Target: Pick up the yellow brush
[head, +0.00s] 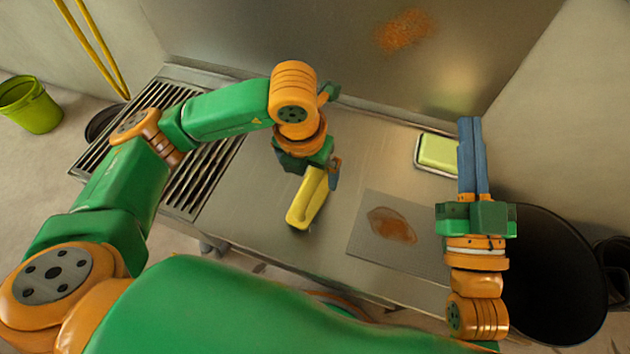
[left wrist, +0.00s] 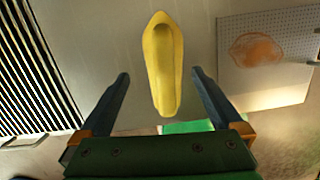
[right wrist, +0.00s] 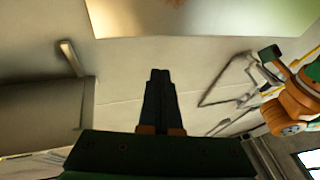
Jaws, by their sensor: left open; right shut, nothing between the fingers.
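The yellow brush (head: 307,198) lies on the steel table, just below my left gripper (head: 322,178) in the head view. In the left wrist view the brush (left wrist: 162,62) is upright in the picture, ahead of and between the two spread fingers of my left gripper (left wrist: 160,74). The left gripper is open and I see no grip on the brush. My right gripper (head: 469,120) is shut and empty at the right, near the table's right end. Its closed fingers also show in the right wrist view (right wrist: 160,75).
A grey mat (head: 368,246) with a brown stain (head: 392,225) lies right of the brush. A green sponge in a tray (head: 438,152) is beside the right gripper. A slatted rack (head: 205,178) fills the table's left. A dark bin (head: 550,262) stands at the right.

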